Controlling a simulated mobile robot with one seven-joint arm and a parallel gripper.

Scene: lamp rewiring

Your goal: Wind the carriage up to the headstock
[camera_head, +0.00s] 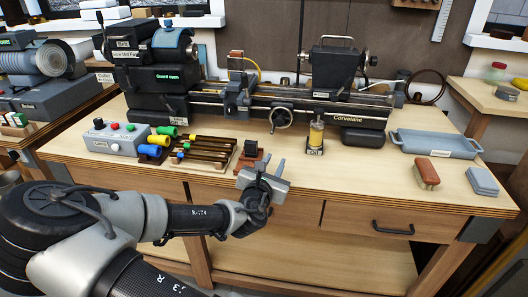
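A dark lathe stands along the back of the wooden bench. Its headstock (160,85) is at the left, under a blue guard marked "Guard open". The carriage (237,97) sits on the bed right of the headstock, with a clear gap between them. A round handwheel (282,117) with a small handle is on the bed's front, at the carriage's lower right. My gripper (262,172) is over the bench's front edge, in front of and below the handwheel and apart from it. Its fingers look spread, with nothing seen between them.
A tool rack (205,152), a button box (115,138) and a small dark block on a red-brown base (250,150) stand left of the handwheel. An oil bottle (316,133) stands right of it. A blue-grey tray (435,144), a brush (426,174) and grey pads (482,181) lie at right.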

